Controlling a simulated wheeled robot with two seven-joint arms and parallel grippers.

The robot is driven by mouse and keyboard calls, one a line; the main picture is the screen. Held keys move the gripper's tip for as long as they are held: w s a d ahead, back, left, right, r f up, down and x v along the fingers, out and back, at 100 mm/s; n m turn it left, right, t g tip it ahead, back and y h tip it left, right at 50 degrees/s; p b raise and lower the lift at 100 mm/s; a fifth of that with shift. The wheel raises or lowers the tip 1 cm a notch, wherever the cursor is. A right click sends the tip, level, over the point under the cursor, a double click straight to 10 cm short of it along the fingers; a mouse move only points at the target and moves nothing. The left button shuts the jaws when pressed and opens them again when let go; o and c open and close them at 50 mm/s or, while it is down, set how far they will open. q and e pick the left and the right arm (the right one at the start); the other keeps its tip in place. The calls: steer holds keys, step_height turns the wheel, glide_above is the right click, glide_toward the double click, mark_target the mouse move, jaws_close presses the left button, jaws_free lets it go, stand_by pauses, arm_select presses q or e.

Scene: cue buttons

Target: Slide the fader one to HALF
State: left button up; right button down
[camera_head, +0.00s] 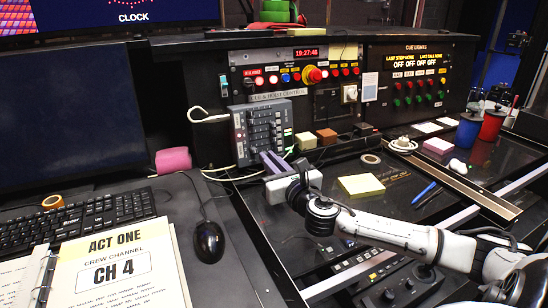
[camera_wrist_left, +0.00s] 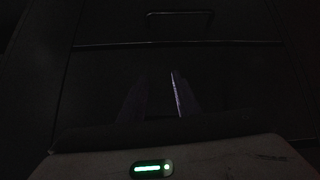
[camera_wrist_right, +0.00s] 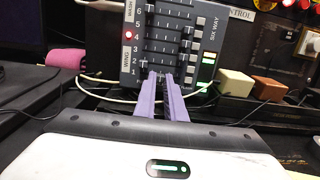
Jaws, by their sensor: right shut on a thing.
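The grey fader box (camera_head: 262,127) with several horizontal slots stands upright on the console. In the right wrist view the fader box (camera_wrist_right: 160,35) shows numbers 1 to 6 up its left side, with 1 lowest. My right gripper (camera_head: 270,158) is at the box's lower end. Its purple fingertips (camera_wrist_right: 161,76) are close together at the lowest row, shut on the fader one knob, which they mostly hide. The exact knob position along its slot is hard to tell. My left gripper (camera_wrist_left: 158,78) shows only in the dark left wrist view, fingers apart and empty.
A white cable (camera_wrist_right: 98,90) loops beside the box. Cream (camera_head: 306,141) and brown (camera_head: 327,137) blocks stand right of it. A yellow note pad (camera_head: 361,186) lies on the console. A mouse (camera_head: 209,242) and an open binder (camera_head: 115,265) are at left.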

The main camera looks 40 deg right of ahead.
steer(key=c, duration=1.8)
jaws_free()
steer(key=v, duration=1)
steer(key=shift+s, duration=0.15)
